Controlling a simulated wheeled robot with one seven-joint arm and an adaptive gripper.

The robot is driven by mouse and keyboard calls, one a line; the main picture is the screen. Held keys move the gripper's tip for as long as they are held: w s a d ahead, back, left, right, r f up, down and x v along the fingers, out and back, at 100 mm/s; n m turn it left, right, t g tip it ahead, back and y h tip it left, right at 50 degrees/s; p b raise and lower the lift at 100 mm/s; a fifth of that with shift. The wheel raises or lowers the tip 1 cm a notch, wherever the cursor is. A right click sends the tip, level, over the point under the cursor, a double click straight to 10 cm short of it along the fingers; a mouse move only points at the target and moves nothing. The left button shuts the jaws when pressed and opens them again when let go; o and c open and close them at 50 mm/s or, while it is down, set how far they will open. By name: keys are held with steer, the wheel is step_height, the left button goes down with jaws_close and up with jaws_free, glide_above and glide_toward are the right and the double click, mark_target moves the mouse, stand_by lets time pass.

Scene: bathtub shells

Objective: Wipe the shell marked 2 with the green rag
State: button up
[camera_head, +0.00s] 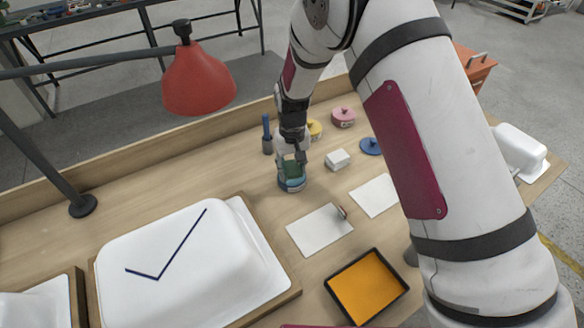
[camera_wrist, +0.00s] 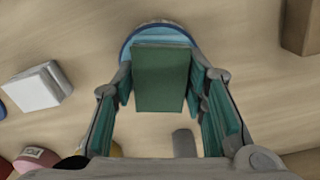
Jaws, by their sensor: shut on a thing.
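My gripper (camera_head: 291,160) points down over the table's middle, shut on a dark green block-like piece, which I take to be the green rag (camera_wrist: 160,80). The rag is between the finger pads in the wrist view, at a round blue holder (camera_wrist: 158,32). The holder stands on the table under my gripper in the head view (camera_head: 291,184); I cannot tell whether the rag still touches it. A large white shell (camera_head: 190,265) with a dark check-like line lies front left. Other white shells show at the left edge (camera_head: 38,305) and far right (camera_head: 520,146). No number 2 is legible.
A red lamp (camera_head: 200,80) hangs at the left. A black tray with an orange inside (camera_head: 366,287), white sheets (camera_head: 320,230), a small white block (camera_head: 338,159) and lidded pots (camera_head: 343,117) stand right of my gripper. A blue-handled tool (camera_head: 267,135) stands behind left.

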mark_target(292, 167)
steer(key=shift+f, duration=0.1)
steer(key=shift+r+p, duration=0.8)
steer(key=shift+r, duration=2.75)
